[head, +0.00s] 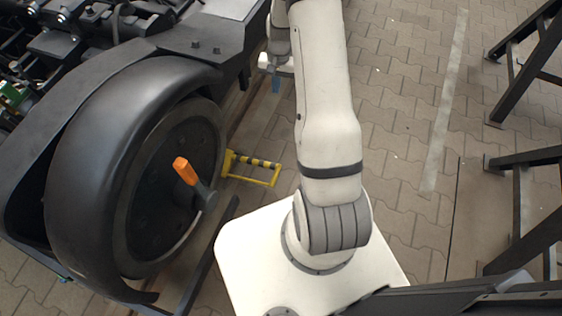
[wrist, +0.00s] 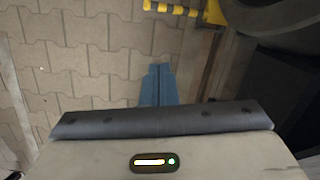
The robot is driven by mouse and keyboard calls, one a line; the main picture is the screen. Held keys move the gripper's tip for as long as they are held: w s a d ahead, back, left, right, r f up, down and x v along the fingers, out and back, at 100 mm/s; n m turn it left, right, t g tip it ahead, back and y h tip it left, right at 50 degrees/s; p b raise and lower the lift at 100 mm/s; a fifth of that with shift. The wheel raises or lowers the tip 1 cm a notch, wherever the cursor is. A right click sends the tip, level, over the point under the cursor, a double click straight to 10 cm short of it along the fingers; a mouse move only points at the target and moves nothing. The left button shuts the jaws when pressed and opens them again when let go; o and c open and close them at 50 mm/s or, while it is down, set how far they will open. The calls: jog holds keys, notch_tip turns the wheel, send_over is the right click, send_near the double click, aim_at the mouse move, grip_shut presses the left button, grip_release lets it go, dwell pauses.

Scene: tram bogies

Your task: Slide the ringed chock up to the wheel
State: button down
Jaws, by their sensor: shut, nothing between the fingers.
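The chock (head: 228,164) is yellow, with a yellow-and-black striped bar and a thin yellow frame reaching to the right. It sits low beside the large dark wheel (head: 127,205); I cannot tell whether they touch. In the wrist view part of the chock (wrist: 213,13) shows at the top edge, with the dark curve of the wheel (wrist: 275,12) to its right. My gripper (head: 276,84) is beyond the chock in the head view, partly behind my arm. Its blue fingers (wrist: 157,78) are shut together and empty, apart from the chock, over the paving.
A dark rail (head: 207,258) runs along the ground by the wheel. An orange-handled part (head: 186,171) sticks out from the wheel's hub. The bogie frame (head: 215,35) overhangs at upper left. Black trestles (head: 520,165) stand at right. Paving between is clear.

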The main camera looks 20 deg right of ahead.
jog(key=s+d+f+m+b, duration=0.1)
jog(key=f+b, duration=0.1)
jog(key=f, duration=0.7)
jog(key=d+f+m+g+b, duration=0.1)
jog(key=f+b, duration=0.1)
jog(key=f, duration=0.8)
jog(key=s+d+f+m+b, duration=0.1)
jog(key=d+f+b, duration=0.15)
jog(key=f, duration=0.65)
jog(key=s+a+f+b, duration=0.2)
jog(key=f, duration=0.3)
jog(key=s+a+f+b, duration=0.2)
jog(key=a+f, duration=0.1)
jog(key=f, duration=0.2)
jog(key=shift+s+a+f+y, duration=0.15)
jog(key=shift+s+y, duration=0.1)
jog(key=shift+y, duration=0.15)
